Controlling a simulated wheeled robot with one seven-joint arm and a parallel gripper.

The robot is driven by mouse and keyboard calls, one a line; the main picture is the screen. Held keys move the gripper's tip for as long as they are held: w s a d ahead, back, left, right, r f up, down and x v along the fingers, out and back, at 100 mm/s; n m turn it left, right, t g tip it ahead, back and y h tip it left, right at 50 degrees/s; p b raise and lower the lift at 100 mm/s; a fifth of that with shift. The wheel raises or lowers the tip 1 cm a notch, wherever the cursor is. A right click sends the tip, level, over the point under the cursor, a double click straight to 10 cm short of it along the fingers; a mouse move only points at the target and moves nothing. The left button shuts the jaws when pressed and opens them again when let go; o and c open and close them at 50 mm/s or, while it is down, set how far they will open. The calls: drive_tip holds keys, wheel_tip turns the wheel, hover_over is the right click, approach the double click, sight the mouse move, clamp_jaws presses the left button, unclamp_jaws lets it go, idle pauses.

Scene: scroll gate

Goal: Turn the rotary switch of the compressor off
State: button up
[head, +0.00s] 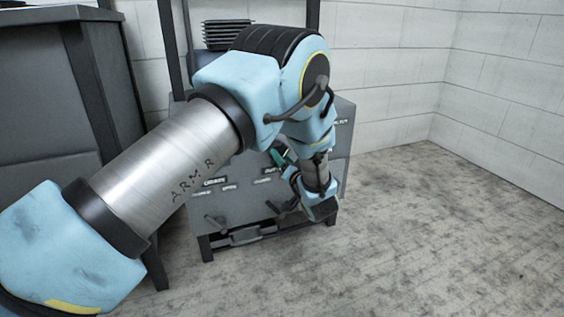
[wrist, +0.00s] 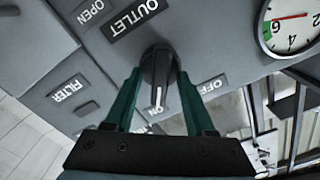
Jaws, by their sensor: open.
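The compressor (head: 235,205) is a grey box on a dark stand, partly hidden behind my arm in the head view. In the wrist view, its black rotary switch (wrist: 158,62) has a white pointer mark facing the bottom of the picture. In the head view the switch is hidden.
A dark cabinet (head: 50,100) stands at left; the floor (head: 420,220) at right is clear.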

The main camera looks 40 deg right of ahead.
drive_tip(key=shift+w+d, duration=0.15)
drive_tip(key=shift+w, duration=0.15)
drive_tip(key=shift+c, duration=0.3)
clamp_jaws()
